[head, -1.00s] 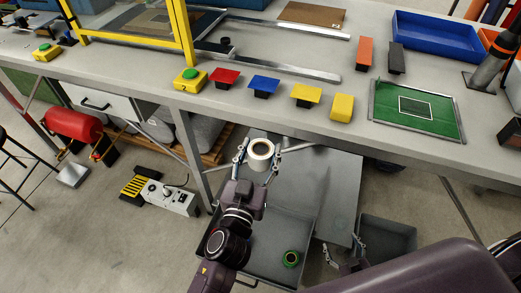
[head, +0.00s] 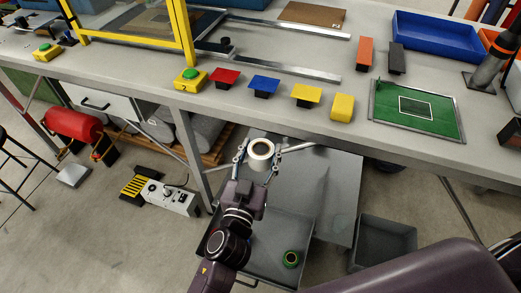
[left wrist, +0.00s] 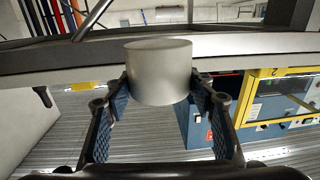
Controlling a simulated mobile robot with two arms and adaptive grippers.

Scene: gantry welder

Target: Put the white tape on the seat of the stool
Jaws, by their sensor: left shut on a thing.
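The white tape (head: 261,165) is a short roll with its open hole facing up, between the fingers of my left gripper (head: 259,152). The gripper is shut on the tape and holds it in front of the workbench, above a grey cart. In the left wrist view the tape (left wrist: 160,73) shows its pale side, with a finger on each side of it. A dark stool (head: 18,172) shows only in part at the left edge of the head view, far from the tape; its seat is mostly cut off. My right gripper is out of view.
The workbench (head: 150,85) crosses the scene, with coloured blocks and a green board (head: 440,121) on it. Floor is clear at lower left.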

